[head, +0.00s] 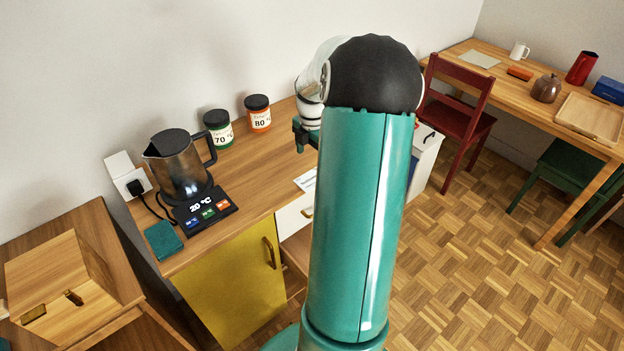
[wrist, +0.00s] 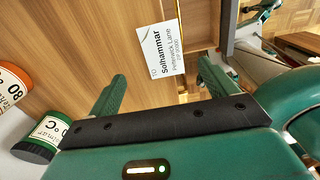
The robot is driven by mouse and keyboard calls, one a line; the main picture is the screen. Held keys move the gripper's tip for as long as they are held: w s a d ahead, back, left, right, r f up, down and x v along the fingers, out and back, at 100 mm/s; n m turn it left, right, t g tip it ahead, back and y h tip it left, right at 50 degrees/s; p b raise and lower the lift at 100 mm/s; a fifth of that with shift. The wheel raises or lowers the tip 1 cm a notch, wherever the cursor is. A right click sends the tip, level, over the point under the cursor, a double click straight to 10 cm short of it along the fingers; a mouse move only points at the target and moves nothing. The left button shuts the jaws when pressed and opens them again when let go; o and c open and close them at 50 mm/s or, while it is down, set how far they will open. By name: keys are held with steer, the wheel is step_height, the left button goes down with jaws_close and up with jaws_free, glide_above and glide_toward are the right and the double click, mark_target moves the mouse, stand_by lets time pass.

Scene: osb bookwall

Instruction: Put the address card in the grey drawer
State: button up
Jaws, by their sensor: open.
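The address card (head: 306,180) is white and lies on the wooden counter near its front edge. In the wrist view the card (wrist: 163,50) shows printed lines starting "TO Solhammar". My gripper (wrist: 160,86) is open and empty, with the card ahead of the gap between its two green fingers. In the head view my gripper (head: 305,135) is above the counter behind the card, partly hidden by my arm. A pale drawer front (head: 293,215) with a brass handle sits under the counter, partly hidden by my arm. I cannot tell whether it is the grey drawer.
A yellow cupboard door (head: 232,290) is below. A pale cabinet (head: 426,160) and red chair (head: 462,95) are right of my arm.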

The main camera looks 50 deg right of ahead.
mark_target(312, 179)
steer(key=f, duration=0.6)
steer(key=shift+s+a+f, duration=0.2)
steer(key=shift+f, duration=0.05)
steer(key=c, duration=1.2)
steer(key=shift+o, duration=0.2)
